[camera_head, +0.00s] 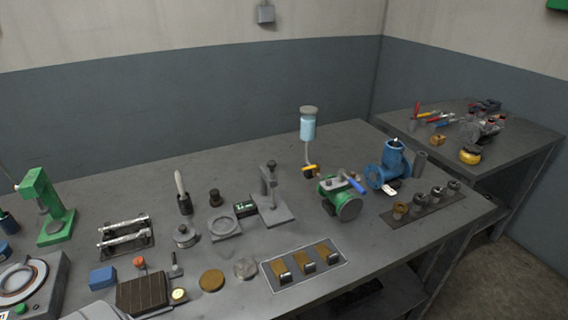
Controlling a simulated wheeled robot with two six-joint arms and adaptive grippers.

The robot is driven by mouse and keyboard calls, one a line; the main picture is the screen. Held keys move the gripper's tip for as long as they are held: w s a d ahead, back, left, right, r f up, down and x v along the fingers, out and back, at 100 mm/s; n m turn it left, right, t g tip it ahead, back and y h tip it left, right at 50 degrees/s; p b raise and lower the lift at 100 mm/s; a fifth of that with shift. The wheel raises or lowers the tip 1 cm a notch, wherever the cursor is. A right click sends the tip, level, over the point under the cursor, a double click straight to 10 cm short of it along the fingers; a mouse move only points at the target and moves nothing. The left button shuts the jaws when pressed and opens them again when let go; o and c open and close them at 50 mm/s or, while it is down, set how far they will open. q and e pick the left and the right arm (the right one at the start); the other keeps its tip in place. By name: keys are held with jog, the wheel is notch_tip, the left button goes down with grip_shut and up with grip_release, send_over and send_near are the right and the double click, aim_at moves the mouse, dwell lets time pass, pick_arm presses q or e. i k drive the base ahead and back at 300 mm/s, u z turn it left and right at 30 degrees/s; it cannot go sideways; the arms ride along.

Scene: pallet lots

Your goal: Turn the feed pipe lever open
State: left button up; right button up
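A clear bottle of pale blue liquid (308,128) with a grey cap stands high at the back of the bench, on a thin pipe (307,153). A small yellow lever (311,168) sits low on this pipe, lying roughly crosswise to it. In front of it is a green valve or pump body (340,204) with a blue lever (355,186) on top, slanting down to the right. I cannot tell for certain which lever belongs to the feed pipe. Neither of my grippers shows in the head view.
A blue flanged valve body (391,165) stands right of the green one, with a dark rack of several fittings (424,205) in front. A grey gauge stand (270,200) is to the left. A tray with brown blocks (333,271) lies in front. A second bench (525,146) holds tools.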

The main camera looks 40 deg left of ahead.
aim_at(316, 165)
jog(key=u, duration=0.45)
jog(key=i, duration=0.2)
jog(key=u, duration=0.45)
